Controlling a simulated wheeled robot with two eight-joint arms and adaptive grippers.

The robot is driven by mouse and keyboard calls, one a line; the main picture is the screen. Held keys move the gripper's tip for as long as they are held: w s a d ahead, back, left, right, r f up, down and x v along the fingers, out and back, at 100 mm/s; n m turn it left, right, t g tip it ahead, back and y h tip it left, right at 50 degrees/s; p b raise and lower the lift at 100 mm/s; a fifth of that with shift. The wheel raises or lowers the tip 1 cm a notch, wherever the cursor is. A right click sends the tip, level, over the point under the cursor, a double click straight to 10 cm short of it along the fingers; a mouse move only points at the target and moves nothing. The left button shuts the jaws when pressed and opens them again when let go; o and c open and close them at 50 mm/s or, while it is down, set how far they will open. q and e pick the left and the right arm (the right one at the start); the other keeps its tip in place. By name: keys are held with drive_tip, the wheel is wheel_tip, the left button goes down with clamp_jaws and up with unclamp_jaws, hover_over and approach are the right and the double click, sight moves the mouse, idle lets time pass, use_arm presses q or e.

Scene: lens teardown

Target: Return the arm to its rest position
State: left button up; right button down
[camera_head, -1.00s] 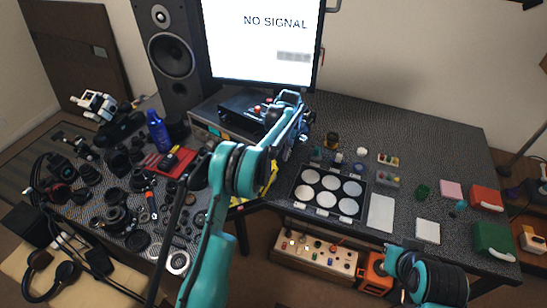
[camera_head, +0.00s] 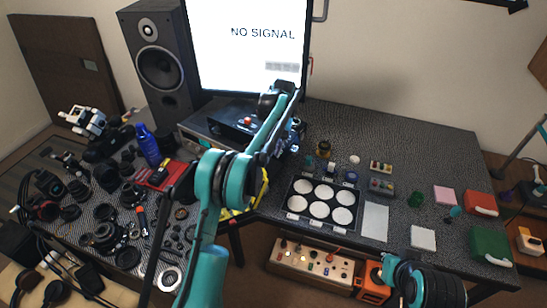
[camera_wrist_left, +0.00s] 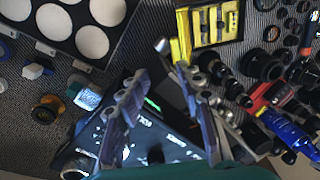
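My left arm comes in from the lower left in the head view, and its elbow is raised over the middle of the bench. My left gripper (camera_head: 292,138) is above the bench, in front of the monitor and beside a black device. In the left wrist view its two fingers (camera_wrist_left: 150,78) are spread apart with nothing held between them. Below them lies a black device (camera_wrist_left: 150,138) with a green light. Part of my right arm (camera_head: 425,282) shows folded at the lower right of the head view; its fingers cannot be seen.
A black tray with white discs (camera_head: 297,217) lies right of my left gripper. A yellow case (camera_wrist_left: 181,40) is beyond the fingers. A monitor (camera_head: 250,60) and speaker (camera_head: 165,65) stand behind. Many lens parts crowd the left bench; the right rear bench (camera_head: 420,140) is clear.

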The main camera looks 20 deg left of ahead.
use_arm(q)
drive_tip(key=shift+s+a, duration=0.15)
drive_tip(key=shift+s+a, duration=0.1)
drive_tip(key=shift+a, duration=0.05)
drive_tip(key=s+d+r+m+t, duration=0.1)
drive_tip(key=s+r+m+t, duration=0.3)
drive_tip(key=s+r, duration=0.9)
drive_tip(key=s+f+m+t, duration=0.2)
drive_tip(key=s+f, duration=0.1)
drive_tip(key=s, duration=0.8)
drive_tip(key=s+d+f+m+t+h+b, duration=0.1)
drive_tip(key=s+f, duration=0.3)
drive_tip(key=s, duration=0.7)
drive_tip(key=shift+s+d+f+m+t, duration=0.2)
drive_tip(key=shift+d+f+m+t, duration=0.05)
drive_tip(key=shift+m+t, duration=0.45)
